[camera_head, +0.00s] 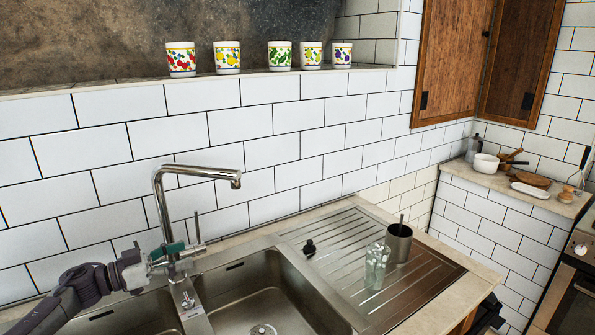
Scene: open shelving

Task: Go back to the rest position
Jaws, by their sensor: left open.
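My left arm comes in from the lower left, and my left gripper (176,258) is over the left part of the sink, at the base of the tap. Its jaws are open, and I see nothing held between them. The gripper overlaps the lower part of the tap in the picture; I cannot tell whether they touch. My right gripper is not in view.
The chrome tap (163,200) rises close to my left gripper. The sink (262,290) has a drainboard (345,250) bearing a glass bottle (376,268) and a metal cup (398,243). Several patterned mugs (227,57) stand on the ledge. A wooden cabinet (450,60) hangs upper right.

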